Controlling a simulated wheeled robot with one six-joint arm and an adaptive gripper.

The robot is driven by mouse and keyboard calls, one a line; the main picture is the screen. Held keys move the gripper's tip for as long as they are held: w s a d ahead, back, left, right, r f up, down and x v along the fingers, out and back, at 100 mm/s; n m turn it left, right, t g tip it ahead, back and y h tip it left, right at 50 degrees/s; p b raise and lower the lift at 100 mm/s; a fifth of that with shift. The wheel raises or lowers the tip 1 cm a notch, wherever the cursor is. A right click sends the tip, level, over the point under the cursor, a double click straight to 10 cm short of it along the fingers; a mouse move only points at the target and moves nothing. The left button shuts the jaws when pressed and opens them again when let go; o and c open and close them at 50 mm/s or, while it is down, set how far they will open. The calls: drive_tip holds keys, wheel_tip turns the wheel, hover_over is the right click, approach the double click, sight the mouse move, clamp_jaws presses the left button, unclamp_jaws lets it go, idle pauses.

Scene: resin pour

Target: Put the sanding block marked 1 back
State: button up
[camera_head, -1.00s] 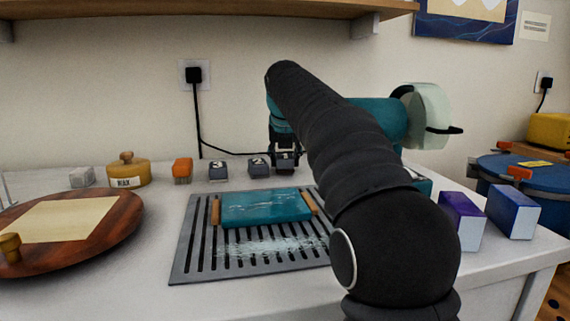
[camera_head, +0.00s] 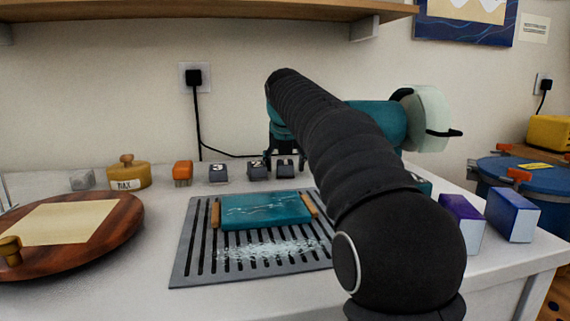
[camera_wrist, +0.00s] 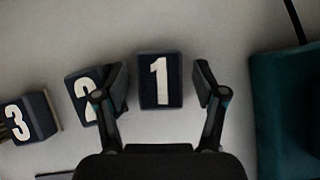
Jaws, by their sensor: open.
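The dark sanding block marked 1 (camera_wrist: 160,80) stands between the spread fingers of my gripper (camera_wrist: 162,95) in the wrist view, with a gap on each side. In the head view the block (camera_head: 286,169) is at the right end of the row near the wall, partly covered by my gripper (camera_head: 284,158). My gripper is open. The block marked 2 (camera_wrist: 84,96) sits turned just to the left, partly hidden behind the left finger. The block marked 3 (camera_wrist: 29,119) is farther left.
An orange brush (camera_head: 182,173) and a wax tin (camera_head: 128,174) stand left of the row. A slotted grey rack (camera_head: 185,265) with a teal slab (camera_head: 262,209) lies in front. Purple-and-white boxes (camera_head: 512,214) stand right. A black cord (camera_head: 198,125) hangs on the wall behind.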

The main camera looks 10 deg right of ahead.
drive_tip(key=shift+f+b, duration=0.15)
drive_tip(key=shift+b, duration=0.4)
drive_tip(key=p+v, duration=0.3)
drive_tip(key=v, duration=1.1)
drive_tip(key=shift+w+r, duration=0.2)
